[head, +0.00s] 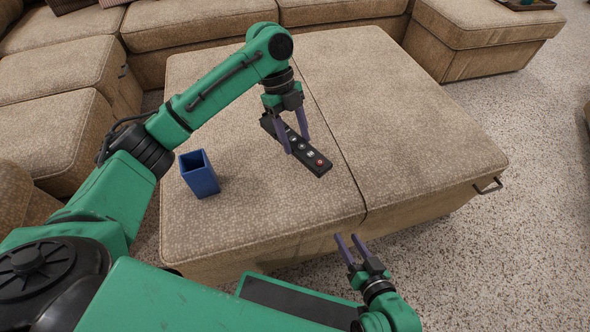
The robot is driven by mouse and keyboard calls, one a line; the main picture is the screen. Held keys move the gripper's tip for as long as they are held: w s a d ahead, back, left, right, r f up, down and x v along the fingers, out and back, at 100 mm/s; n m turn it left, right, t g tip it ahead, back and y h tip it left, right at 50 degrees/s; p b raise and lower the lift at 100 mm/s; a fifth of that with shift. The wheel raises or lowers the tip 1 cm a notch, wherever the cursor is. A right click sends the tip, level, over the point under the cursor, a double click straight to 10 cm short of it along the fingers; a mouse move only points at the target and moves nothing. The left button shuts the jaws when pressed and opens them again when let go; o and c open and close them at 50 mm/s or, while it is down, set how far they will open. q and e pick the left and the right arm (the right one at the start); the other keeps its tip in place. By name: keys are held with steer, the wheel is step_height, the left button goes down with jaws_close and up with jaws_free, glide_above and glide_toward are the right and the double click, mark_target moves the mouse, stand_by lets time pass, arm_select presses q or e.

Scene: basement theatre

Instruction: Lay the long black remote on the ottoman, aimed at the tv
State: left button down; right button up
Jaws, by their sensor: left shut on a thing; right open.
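The long black remote (310,160) is at the ottoman (390,100), left of the seam between its two halves, slanting from upper left to lower right. A red button shows near its lower right end. My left gripper (296,146) is shut on the remote near its middle, fingers pointing down. I cannot tell whether the remote touches the ottoman top or is just above it. My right gripper (347,244) is open and empty, in front of the ottoman's near side. No tv is in view.
A blue open-topped box (199,174) stands on the ottoman left of the remote. A beige sectional sofa (190,25) wraps the left and back. The ottoman's right half is clear. Speckled floor (510,210) lies open at right.

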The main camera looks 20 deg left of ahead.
mark_target(299, 174)
arm_select(q)
step_height(299, 174, down, 11)
steer(key=b, duration=0.3)
steer(key=shift+r+b, duration=0.1)
steer(key=shift+b, duration=0.3)
steer(key=shift+r, duration=0.1)
arm_select(e)
steer(key=shift+m+t, duration=0.3)
steer(key=shift+t, duration=0.2)
step_height(299, 174, down, 5)
steer(key=shift+f, duration=0.2)
arm_select(q)
steer(key=shift+c, duration=1)
jaws_free()
steer(key=p+v, duration=0.5)
steer(key=v, duration=0.7)
steer(key=shift+p, duration=0.3)
arm_select(e)
step_height(299, 174, up, 6)
steer(key=g, duration=0.1)
